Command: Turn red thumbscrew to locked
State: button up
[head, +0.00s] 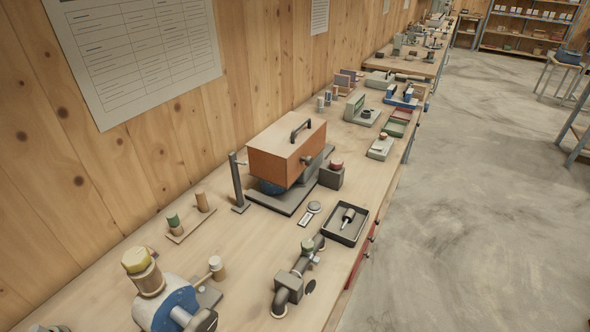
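An orange-brown box-shaped housing (284,152) with a black top handle (300,130) stands on a dark base plate (280,198) on the bench. A small dark knob (307,160) sticks out from its right-hand side. A round red knob (336,163) sits on top of a dark block (331,178) just right of the housing. It is the only small red knob I make out, but I cannot tell for sure that it is the thumbscrew. No locked mark or screw position is readable at this size. My gripper does not show in this view.
A dark post (237,180) stands left of the housing. A black tray (346,223) with a tool (348,215) lies in front. A pipe fitting (298,270) and a blue machine with a yellow cap (136,260) stand nearer. Open concrete floor (470,220) lies to the right.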

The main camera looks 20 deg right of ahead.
aim_at(337, 163)
jog(key=i+l+z, duration=0.5)
jog(key=l+z, duration=0.2)
jog(key=i+l+z, duration=0.35)
jog(key=i, duration=0.25)
jog(key=k+j, duration=0.1)
jog(key=k, duration=0.2)
